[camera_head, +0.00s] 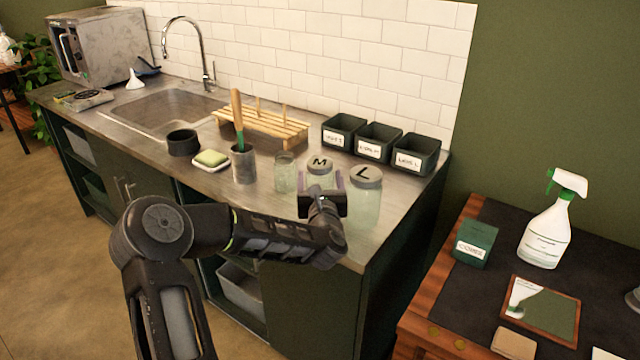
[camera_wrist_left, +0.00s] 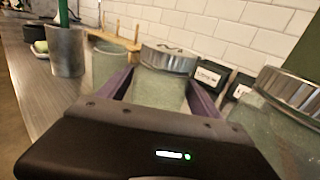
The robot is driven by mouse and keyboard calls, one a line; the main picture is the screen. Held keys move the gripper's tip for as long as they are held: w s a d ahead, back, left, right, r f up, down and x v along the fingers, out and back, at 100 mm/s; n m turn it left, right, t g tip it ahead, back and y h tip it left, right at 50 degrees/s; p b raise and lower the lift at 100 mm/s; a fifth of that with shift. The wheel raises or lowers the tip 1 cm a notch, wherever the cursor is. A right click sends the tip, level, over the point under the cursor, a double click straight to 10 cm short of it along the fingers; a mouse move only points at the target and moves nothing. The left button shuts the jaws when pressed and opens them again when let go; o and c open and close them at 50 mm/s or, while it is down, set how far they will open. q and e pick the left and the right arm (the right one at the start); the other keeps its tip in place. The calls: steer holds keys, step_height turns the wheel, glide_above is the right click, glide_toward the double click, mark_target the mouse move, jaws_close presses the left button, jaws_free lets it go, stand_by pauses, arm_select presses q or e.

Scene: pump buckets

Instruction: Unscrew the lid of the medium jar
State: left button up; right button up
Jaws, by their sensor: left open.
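The medium jar is clear glass with a metal lid marked M (camera_head: 320,164). It stands on the counter between a smaller and a larger jar. In the left wrist view its lid (camera_wrist_left: 168,58) sits on top of the glass body (camera_wrist_left: 158,90). My left gripper (camera_head: 321,180) is at the front of this jar, below the lid. Its purple fingers are open, one on each side of the jar body in the left wrist view (camera_wrist_left: 160,90). I cannot tell whether they touch the glass. The gripper hides the jar's lower part. My right gripper is not in view.
A large jar with an L lid (camera_head: 366,177) stands close on the right, and a small jar (camera_head: 285,173) on the left. Labelled dark bins (camera_head: 378,143) are behind.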

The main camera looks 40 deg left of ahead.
arm_select(q)
steer(key=shift+w+a, duration=0.15)
steer(key=shift+w, duration=0.1)
stand_by(0.4)
steer(key=c, duration=1.4)
